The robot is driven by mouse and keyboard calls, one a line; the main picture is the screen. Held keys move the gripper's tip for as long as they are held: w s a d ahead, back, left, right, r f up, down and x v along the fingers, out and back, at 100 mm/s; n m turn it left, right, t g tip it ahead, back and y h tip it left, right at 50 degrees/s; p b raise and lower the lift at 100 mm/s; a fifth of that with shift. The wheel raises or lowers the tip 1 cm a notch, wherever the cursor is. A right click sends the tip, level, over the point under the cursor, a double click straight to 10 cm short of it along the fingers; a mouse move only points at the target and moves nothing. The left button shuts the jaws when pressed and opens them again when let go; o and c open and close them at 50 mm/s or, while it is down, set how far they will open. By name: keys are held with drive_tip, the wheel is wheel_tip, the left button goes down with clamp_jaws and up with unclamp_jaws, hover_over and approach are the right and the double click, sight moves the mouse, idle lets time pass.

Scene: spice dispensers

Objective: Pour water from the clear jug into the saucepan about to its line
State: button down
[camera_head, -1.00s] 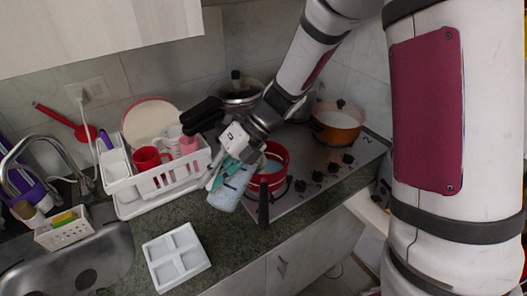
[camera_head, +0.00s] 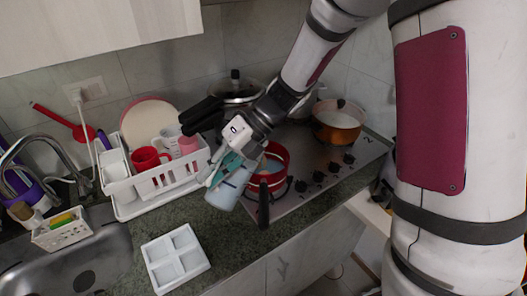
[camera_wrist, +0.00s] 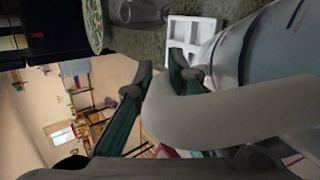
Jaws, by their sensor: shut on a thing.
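The clear jug (camera_head: 228,190), bluish and see-through, is held by my gripper (camera_head: 226,168) just left of the red saucepan (camera_head: 272,180) in the head view. The jug looks tilted, its upper end leaning towards the saucepan. My gripper's green fingers are shut on the jug's handle, and the pale handle (camera_wrist: 215,112) and body (camera_wrist: 265,40) fill the right of the wrist view. The saucepan stands on the hob with its handle pointing forward. Its inside is partly hidden by the jug and gripper; I cannot make out its line or any stream of water.
A white dish rack (camera_head: 165,183) with red and white mugs stands left of the jug. A white compartment tray (camera_head: 176,258) lies on the counter in front. An orange pot (camera_head: 338,125) and a lidded pot (camera_head: 236,90) stand behind. The sink (camera_head: 85,255) is at left.

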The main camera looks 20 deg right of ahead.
sight(211, 200)
drive_tip(key=shift+w+d+r+g+y+b, duration=0.15)
drive_tip(key=shift+r+y+b, duration=0.15)
drive_tip(key=shift+r, duration=0.25)
drive_tip(key=shift+w+d+r+g+y+b, duration=0.1)
drive_tip(key=shift+d+r+g+y+b, duration=0.15)
drive_tip(key=shift+r, duration=0.25)
drive_tip(key=shift+w+d+r+g+y+b, duration=0.15)
drive_tip(key=shift+r+y+b, duration=0.2)
drive_tip(key=shift+r, duration=0.2)
idle(2.6)
drive_tip(key=shift+a, duration=0.1)
